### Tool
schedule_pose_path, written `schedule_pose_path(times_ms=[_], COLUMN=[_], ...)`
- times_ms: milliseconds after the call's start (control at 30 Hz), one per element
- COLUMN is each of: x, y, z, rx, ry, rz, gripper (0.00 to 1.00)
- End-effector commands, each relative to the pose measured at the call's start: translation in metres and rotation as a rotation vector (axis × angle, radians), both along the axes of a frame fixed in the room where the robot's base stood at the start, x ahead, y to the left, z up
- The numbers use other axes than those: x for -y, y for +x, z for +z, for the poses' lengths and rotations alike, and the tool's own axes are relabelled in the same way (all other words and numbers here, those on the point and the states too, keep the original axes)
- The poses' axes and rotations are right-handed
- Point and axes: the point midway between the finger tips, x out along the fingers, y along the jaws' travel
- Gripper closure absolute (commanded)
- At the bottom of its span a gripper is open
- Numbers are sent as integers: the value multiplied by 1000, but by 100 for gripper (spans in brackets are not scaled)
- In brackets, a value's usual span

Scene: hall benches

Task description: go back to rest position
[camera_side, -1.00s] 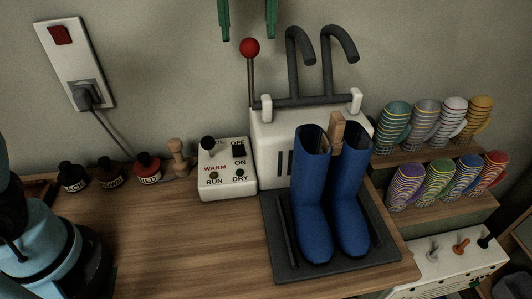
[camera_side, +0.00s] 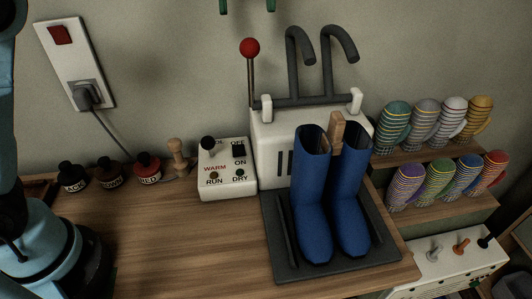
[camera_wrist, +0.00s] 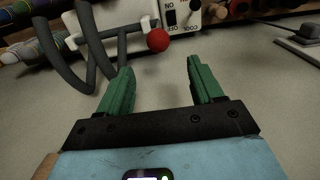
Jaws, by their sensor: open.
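My gripper has two green fingers. In the side view only the fingertips (camera_side: 247,5) show at the top edge, above the boot dryer and in front of the wall. In the wrist view my gripper (camera_wrist: 162,78) is open, with nothing between its fingers. The rest of my gripper is out of the side view.
Blue boots (camera_side: 331,205) stand on a dark mat (camera_side: 285,262) before the white dryer (camera_side: 270,140) with hooked dark pipes (camera_side: 326,60). A red-knobbed lever (camera_side: 250,48) rises beside it. A control box (camera_side: 226,185), polish jars (camera_side: 110,174) and striped mitten-like items (camera_side: 397,122) flank it.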

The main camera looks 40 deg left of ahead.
Motion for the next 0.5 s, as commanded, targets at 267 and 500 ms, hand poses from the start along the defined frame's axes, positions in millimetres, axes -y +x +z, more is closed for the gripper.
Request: schedule_pose_path(times_ms=[267, 500], x=[-17, -40], y=[-2, -14], z=[-3, -21], rx=[154, 366], ry=[-21, 9], rz=[-157, -370], gripper=[34, 34])
